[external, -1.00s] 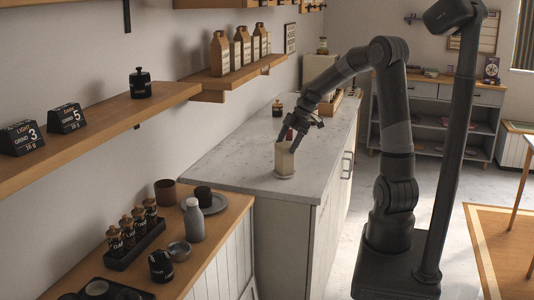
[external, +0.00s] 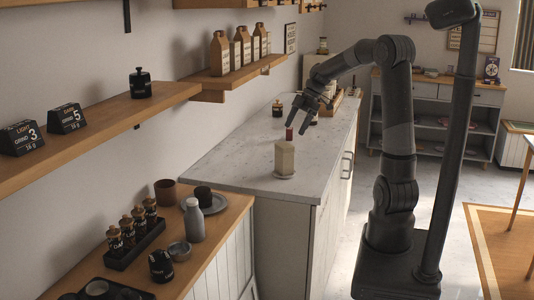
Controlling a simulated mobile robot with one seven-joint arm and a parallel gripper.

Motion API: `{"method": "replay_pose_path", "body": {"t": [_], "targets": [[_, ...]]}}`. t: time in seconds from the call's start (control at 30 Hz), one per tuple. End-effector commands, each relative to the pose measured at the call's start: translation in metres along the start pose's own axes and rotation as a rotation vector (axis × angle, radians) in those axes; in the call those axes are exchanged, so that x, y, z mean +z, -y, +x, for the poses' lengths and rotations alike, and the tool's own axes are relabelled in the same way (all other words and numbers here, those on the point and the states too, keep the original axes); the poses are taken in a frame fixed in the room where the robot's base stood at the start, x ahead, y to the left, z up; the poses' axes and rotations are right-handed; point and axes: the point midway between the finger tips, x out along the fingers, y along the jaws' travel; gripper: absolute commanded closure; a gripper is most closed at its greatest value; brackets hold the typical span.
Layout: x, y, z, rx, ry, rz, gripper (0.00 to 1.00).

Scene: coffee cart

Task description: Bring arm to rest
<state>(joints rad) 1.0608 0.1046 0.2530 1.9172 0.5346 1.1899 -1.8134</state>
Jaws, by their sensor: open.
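My gripper (external: 297,122) is open and empty. It hangs above the marble-topped counter (external: 238,165), with its fingers pointing down. Below it and slightly left, a cream canister (external: 285,157) stands upright on a small pale round base on the counter. A dark red piece (external: 289,134) shows at the canister's top, just under my gripper; I cannot tell whether it belongs to the canister or stands behind it. My fingers look apart from the canister. My arm reaches up and over from its base at the right.
A small dark jar (external: 277,108) stands farther back on the counter. A wooden shelf (external: 232,80) with several paper bags is on the wall at left. A lower wooden counter (external: 222,222) in front holds jars, a grey bottle (external: 194,220) and cups.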

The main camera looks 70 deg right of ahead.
Motion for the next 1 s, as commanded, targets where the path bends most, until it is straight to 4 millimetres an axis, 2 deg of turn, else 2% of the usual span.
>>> {"method": "replay_pose_path", "body": {"t": [0.17,0.27,0.4,0.6,0.8,1.0], "targets": [[-0.006,0.006,0.002,-0.001,0.014,0.008,0.18],[-0.022,0.022,0.005,0.002,0.055,0.038,0.18],[-0.052,0.060,0.011,0.033,0.138,0.113,0.18],[-0.084,0.121,0.016,0.125,0.220,0.234,0.18],[-0.099,0.180,0.016,0.235,0.229,0.358,0.18],[-0.100,0.237,0.018,0.324,0.167,0.496,0.18]]}}
